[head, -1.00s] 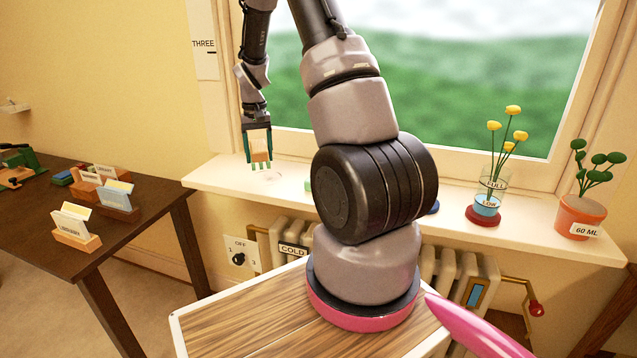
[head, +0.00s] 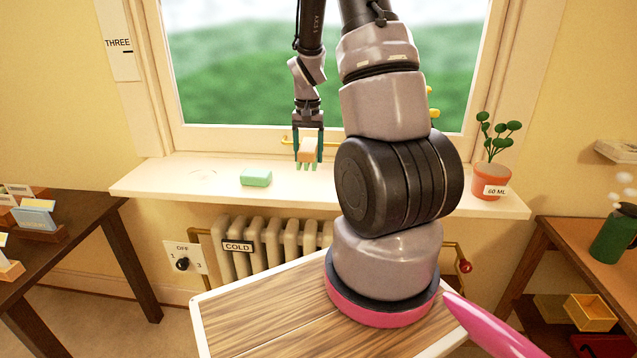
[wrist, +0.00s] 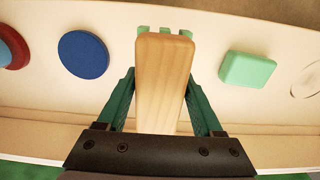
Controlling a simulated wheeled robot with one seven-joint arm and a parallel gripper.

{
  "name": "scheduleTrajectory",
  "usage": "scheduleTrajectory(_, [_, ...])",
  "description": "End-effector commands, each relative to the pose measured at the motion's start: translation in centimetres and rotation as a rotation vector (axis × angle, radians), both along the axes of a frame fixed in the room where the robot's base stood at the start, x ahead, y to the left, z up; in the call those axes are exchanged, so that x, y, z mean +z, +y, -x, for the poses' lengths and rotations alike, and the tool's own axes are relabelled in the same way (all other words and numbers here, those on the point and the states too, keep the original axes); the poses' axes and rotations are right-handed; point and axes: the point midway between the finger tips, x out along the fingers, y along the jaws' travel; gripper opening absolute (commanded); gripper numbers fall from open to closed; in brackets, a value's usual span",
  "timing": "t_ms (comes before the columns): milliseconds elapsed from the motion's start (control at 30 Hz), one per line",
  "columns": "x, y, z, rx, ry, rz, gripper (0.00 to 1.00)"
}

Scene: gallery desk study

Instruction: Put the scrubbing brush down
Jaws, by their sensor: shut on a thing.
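The scrubbing brush (head: 307,149) has a pale wooden block and green bristles that point down. My gripper (head: 308,155) is shut on its wooden block, with a green finger on each side, and holds it over the windowsill (head: 225,191). The bristles seem to hang a little above the sill, but I cannot tell the exact gap. In the wrist view the brush (wrist: 163,80) sits between the fingers, with bare sill beyond it.
A mint-green block (head: 256,178) lies on the sill left of the brush. In the wrist view a blue disc (wrist: 83,54) and a red round thing (wrist: 10,47) lie on the other side. A potted plant (head: 492,180) stands at the right end. A radiator (head: 275,250) is below.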

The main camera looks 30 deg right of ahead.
Motion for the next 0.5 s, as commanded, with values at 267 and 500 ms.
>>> scheduleTrajectory(267, [-4.1, 0.0, 0.0, 0.001, 0.001, 0.000, 0.00])
scheduleTrajectory(500, [-6.8, 0.0, 0.1, 0.001, 0.004, -0.001, 0.00])
